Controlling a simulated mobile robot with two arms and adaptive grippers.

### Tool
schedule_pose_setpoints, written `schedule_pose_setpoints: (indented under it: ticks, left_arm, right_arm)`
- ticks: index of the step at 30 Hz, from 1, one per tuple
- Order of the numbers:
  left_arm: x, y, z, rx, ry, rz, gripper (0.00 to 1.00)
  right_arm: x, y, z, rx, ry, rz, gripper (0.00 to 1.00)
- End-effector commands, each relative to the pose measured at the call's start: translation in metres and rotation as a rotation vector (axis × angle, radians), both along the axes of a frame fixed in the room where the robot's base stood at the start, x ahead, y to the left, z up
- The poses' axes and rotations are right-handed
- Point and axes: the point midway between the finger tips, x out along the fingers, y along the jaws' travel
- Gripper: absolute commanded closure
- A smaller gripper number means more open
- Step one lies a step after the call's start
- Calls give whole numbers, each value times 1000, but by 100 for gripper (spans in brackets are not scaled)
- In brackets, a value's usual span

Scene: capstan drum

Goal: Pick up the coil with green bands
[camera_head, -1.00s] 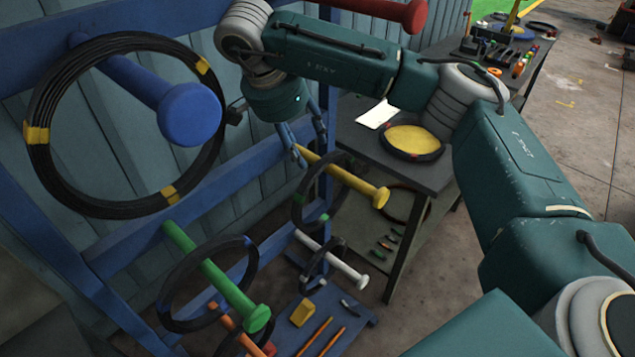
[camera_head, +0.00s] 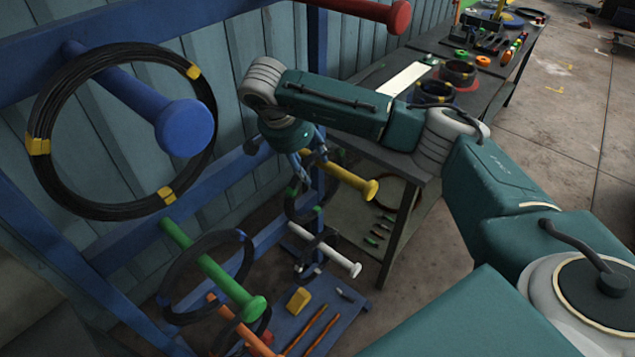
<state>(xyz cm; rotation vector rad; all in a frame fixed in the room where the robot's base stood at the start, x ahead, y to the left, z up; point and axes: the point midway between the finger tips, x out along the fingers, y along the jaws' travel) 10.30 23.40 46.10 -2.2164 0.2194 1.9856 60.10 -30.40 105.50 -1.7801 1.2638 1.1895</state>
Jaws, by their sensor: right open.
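The black coil with green bands (camera_head: 290,204) hangs around the yellow peg (camera_head: 350,180) of the blue rack, low in the middle of the view. Two green bands show on it, and its upper part is partly hidden behind my gripper. My right gripper (camera_head: 308,169) is open and points down at the yellow peg, close above the coil. I cannot tell whether its fingers touch the peg or the coil. My left gripper is not in view.
A large yellow-banded coil (camera_head: 40,120) hangs on the blue peg (camera_head: 185,128). Other coils hang on the green peg (camera_head: 215,272) and white peg (camera_head: 335,258). A red peg (camera_head: 370,12) juts out above my arm. A dark workbench (camera_head: 420,160) stands to the right.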

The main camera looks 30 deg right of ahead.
Motion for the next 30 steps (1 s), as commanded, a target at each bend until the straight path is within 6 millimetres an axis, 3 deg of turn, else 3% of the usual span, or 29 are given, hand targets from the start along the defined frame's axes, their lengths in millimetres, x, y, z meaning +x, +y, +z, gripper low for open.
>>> schedule_pose_setpoints:
  ticks: [3, 10, 23, 30]
  left_arm:
    - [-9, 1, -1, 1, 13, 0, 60]
    - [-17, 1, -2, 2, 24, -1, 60]
    - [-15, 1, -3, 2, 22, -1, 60]
    - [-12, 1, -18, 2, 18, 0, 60]
  right_arm:
    - [0, 0, 0, 0, 0, 0, 55]
    - [0, 0, 0, 0, 0, 0, 100]
    - [2, 0, 5, -1, -6, -1, 100]
    - [3, 0, 35, -1, -11, 0, 100]
